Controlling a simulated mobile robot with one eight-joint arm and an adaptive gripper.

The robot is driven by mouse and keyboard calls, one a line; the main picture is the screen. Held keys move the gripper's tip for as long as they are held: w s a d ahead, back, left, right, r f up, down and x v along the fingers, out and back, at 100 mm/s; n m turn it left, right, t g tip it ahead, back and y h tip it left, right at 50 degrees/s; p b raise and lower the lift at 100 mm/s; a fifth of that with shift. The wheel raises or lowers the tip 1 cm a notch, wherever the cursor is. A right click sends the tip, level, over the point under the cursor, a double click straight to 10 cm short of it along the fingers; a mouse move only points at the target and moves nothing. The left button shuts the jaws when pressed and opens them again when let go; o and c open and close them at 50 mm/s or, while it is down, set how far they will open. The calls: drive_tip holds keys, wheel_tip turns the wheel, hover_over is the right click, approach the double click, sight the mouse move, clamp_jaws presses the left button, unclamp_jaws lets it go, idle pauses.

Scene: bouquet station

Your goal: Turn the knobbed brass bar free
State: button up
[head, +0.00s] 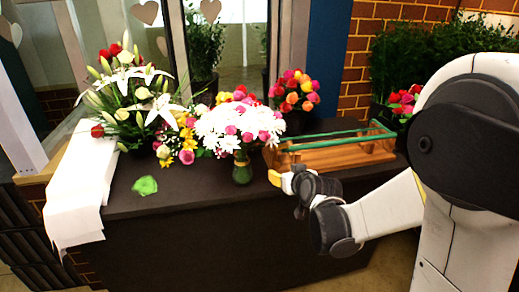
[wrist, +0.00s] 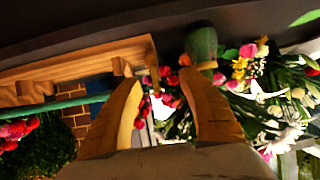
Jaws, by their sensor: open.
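A wooden stand (head: 345,158) with a long green rail (head: 335,142) sits on the dark counter, right of the flowers. In the wrist view the stand (wrist: 75,65) runs in from the left. A small brownish upright piece (wrist: 152,68), perhaps the brass bar, shows at its end; its knob cannot be made out. My gripper (wrist: 158,80) is open, with its two tan fingers apart on either side of that piece in the picture. I see no clear contact. In the head view my gripper (head: 279,177) is at the counter's front edge, before the stand's left end.
A green vase (head: 242,169) with white flowers stands close left of my gripper; it also shows in the wrist view (wrist: 201,44). More bouquets stand behind. White paper (head: 75,190) hangs over the counter's left end. The counter (head: 185,195) is mostly clear at front left.

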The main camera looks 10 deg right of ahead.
sight(278, 166)
drive_tip(key=shift+t, duration=0.6)
drive_tip(key=b+x, duration=0.1)
drive_tip(key=x, duration=0.4)
drive_tip(key=d+b+x, duration=0.1)
drive_tip(key=x, duration=0.3)
drive_tip(key=d+f+x, duration=0.1)
drive_tip(key=x, duration=0.4)
drive_tip(key=shift+w+d+f+b, duration=0.1)
drive_tip(key=shift+d+b, duration=0.05)
drive_tip(key=shift+b, duration=0.25)
drive_tip(key=shift+c, duration=0.4)
clamp_jaws()
